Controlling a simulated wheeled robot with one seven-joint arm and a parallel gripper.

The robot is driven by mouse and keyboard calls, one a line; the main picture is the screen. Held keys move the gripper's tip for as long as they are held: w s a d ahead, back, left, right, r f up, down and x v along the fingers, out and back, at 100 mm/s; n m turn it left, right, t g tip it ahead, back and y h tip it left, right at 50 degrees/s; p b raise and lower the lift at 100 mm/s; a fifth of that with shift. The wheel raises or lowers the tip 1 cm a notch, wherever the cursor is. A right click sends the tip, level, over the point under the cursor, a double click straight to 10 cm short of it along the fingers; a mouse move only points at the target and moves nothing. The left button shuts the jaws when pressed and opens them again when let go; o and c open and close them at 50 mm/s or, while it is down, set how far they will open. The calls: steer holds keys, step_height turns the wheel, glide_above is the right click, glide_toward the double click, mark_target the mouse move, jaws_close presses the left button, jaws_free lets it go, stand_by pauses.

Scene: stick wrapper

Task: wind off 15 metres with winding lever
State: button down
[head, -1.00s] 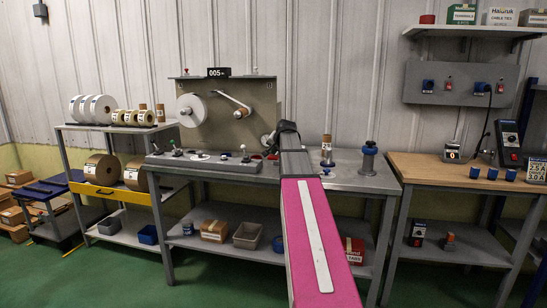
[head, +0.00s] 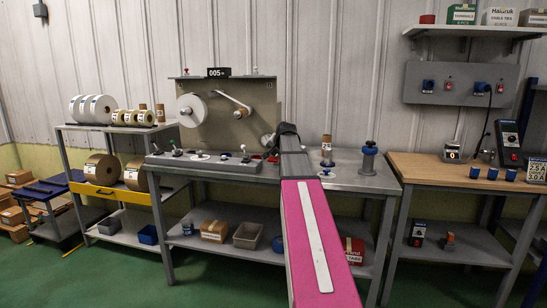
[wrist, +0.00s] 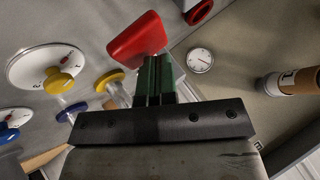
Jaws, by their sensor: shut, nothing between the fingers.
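The winding machine (head: 258,104) stands on the grey bench, with a white roll (head: 192,110) and a pale slanted arm (head: 233,103) on its back panel. Its counter (head: 217,72) reads 005. Several small levers and dials line the control box (head: 205,164). In the wrist view my gripper (wrist: 153,65) is shut and empty, its green fingers together just at a red block-shaped handle (wrist: 137,37). I cannot tell whether they touch it, or whether it is the winding lever. In the head view my arm hides the gripper.
In the wrist view, a dial with a yellow knob (wrist: 58,80) and a blue knob (wrist: 8,132) lie left of my fingers. A round gauge (wrist: 200,60) is to the right. A brown-topped cylinder (head: 326,149) and a blue-topped post (head: 370,158) stand on the bench.

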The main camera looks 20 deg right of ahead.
steer(key=shift+f, duration=1)
stand_by(0.8)
steer(key=shift+r, duration=0.15)
stand_by(0.5)
steer(key=shift+r, duration=2.05)
steer(key=shift+r, duration=0.1)
steer(key=shift+r, duration=2.45)
steer(key=shift+r, duration=1.85)
steer(key=shift+f, duration=0.1)
